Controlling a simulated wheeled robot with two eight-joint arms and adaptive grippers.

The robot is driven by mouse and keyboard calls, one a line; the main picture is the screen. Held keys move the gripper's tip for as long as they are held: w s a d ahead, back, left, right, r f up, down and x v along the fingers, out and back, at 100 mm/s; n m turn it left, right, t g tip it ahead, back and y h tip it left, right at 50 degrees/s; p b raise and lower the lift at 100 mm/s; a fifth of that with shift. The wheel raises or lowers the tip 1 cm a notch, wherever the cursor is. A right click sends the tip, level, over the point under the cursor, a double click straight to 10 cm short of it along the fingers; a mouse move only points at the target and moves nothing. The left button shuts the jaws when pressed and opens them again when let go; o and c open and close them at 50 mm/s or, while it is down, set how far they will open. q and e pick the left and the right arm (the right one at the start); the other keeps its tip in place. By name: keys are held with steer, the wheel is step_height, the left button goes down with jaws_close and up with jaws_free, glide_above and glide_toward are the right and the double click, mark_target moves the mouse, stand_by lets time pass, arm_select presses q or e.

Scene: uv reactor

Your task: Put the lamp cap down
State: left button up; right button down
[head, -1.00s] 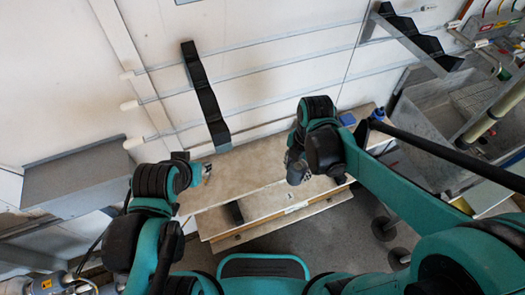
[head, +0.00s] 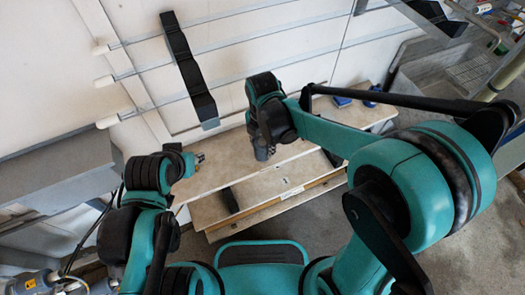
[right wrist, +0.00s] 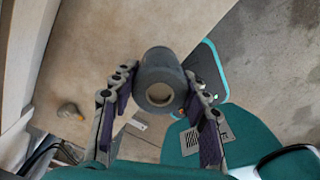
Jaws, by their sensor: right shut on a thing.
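In the right wrist view, the lamp cap (right wrist: 158,80) is a dark grey, hollow cylinder with its round opening facing the camera. My right gripper (right wrist: 160,85) is shut on it, with one finger on each side. In the head view, my right gripper (head: 263,148) hangs over the wooden bench (head: 225,168); the cap is mostly hidden there by the gripper and wrist. I cannot tell whether the cap touches the bench. My left gripper (head: 197,159) is at the bench's left end, apart from the right one; its fingers are too small to read.
Blue items (head: 341,101) lie at the bench's far right end. A black bracket (head: 188,65) on the wall stands behind the bench. A metal sink (head: 465,75) is at the upper right. The bench top between my grippers looks clear.

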step_height(320, 180, down, 3)
steer(key=shift+f+b, duration=0.15)
steer(key=shift+b, duration=0.55)
steer(key=c, duration=0.8)
jaws_free()
steer(key=shift+o, duration=0.2)
